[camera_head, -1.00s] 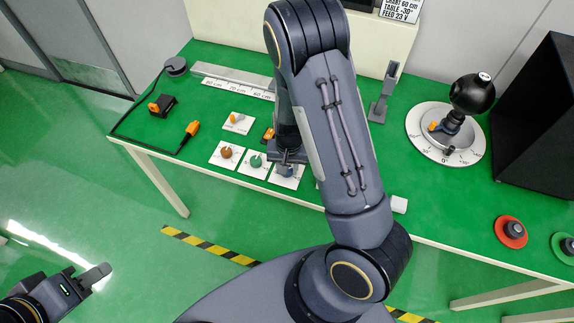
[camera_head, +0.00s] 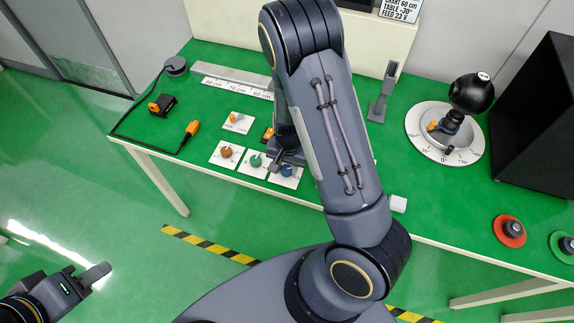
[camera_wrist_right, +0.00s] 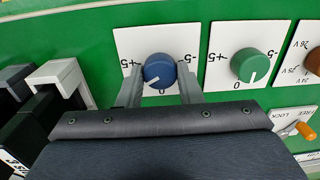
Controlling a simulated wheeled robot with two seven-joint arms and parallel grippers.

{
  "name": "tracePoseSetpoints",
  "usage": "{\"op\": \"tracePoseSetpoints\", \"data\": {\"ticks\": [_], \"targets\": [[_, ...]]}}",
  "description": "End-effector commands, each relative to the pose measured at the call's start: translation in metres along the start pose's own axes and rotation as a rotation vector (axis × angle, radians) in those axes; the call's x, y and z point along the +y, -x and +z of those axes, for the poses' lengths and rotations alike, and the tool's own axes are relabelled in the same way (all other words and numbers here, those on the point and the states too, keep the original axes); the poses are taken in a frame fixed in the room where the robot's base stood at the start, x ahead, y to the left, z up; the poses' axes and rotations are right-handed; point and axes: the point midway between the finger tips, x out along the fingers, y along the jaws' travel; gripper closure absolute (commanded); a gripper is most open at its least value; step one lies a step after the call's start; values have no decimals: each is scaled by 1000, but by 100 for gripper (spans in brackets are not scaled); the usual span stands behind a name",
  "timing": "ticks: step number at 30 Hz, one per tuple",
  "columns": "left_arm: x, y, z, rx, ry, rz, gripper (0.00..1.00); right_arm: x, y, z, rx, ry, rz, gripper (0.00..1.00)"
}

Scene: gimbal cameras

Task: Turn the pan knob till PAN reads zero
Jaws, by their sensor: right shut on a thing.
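The blue knob (camera_wrist_right: 158,72) sits on a white plate marked +5, 0 and -5 in the right wrist view; it also shows in the head view (camera_head: 287,170). Its white pointer line is slightly off the 0, on the +5 side. My right gripper (camera_wrist_right: 160,88) is shut on the blue knob, one finger on each side. In the head view my right arm partly covers this gripper. The camera ball (camera_head: 472,93) stands on a round white dial (camera_head: 415,130) at the right. No PAN readout is legible. My left gripper (camera_head: 95,275) is away from the table; its jaw opening is unclear.
A green knob (camera_wrist_right: 250,65) and a brown knob (camera_head: 226,153) sit beside the blue one. An orange-handled lock switch (camera_wrist_right: 302,130) is close by. A grey stand (camera_head: 382,95) and a black box (camera_head: 535,120) stand on the green table (camera_head: 340,225).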

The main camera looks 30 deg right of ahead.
Motion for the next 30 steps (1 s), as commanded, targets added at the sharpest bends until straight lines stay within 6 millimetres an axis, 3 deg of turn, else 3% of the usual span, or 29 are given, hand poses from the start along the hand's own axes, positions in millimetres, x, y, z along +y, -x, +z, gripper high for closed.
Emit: {"op": "tracePoseSetpoints", "data": {"ticks": [1,6,15,30], "targets": [[0,0,0,0,0,0,64,0,0,-1,2,0,-1,65],[0,0,0,0,0,0,64,0,0,0,1,1,-1,46],[0,0,0,0,0,0,64,-1,3,0,1,2,-1,46],[3,6,-3,0,0,0,64,-1,74,0,2,2,-2,46]]}}
